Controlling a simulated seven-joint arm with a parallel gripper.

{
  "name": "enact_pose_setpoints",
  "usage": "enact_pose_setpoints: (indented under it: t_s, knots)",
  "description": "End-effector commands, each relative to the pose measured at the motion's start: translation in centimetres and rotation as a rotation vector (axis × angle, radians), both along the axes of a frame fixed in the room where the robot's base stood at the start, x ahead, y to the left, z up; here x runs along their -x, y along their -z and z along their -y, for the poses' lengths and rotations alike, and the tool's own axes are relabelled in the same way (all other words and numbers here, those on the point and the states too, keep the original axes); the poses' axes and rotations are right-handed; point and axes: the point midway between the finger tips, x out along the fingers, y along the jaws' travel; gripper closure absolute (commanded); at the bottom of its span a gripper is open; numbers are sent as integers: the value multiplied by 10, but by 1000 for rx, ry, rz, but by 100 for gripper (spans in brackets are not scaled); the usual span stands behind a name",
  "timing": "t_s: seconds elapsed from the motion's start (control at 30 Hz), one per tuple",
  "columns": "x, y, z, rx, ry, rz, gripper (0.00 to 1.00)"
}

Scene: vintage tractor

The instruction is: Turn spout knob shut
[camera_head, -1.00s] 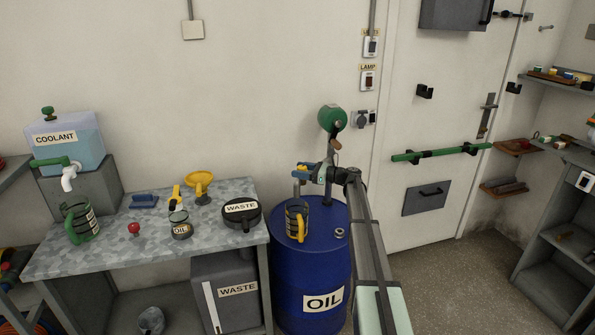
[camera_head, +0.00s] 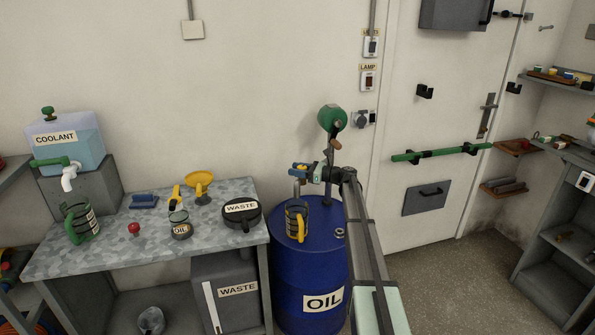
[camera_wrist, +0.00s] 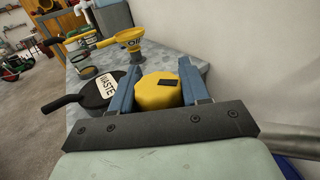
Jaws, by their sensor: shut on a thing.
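The yellow spout knob (camera_wrist: 158,95) sits between the two blue fingers of my gripper (camera_wrist: 158,75) in the wrist view. The fingers are shut on its sides, and a dark mark shows on its top. In the head view my gripper (camera_head: 302,168) is at the spout (camera_head: 297,187) of the pump above the blue oil drum (camera_head: 310,275). The knob is mostly hidden there by the fingers. A dark jug (camera_head: 291,222) with a yellow handle stands on the drum below the spout.
The pump's green top (camera_head: 331,117) and brown crank grip (camera_head: 335,145) are close above my wrist. The workbench (camera_head: 110,250) at left holds a black waste can (camera_head: 241,219), a yellow funnel (camera_head: 199,180) and a green-handled jug (camera_head: 80,222). The door (camera_head: 440,130) is at right.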

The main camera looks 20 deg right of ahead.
Motion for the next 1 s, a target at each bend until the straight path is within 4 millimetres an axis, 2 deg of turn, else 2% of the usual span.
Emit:
enact_pose_setpoints:
  t_s: [0.1, 0.47, 1.0]
  knots:
    - [0, 0, 0, 0, 0, 0, 85]
    - [1, 0, 0, 0, 77, 0, 85]
    - [-3, 0, 5, 0, 536, -1, 85]
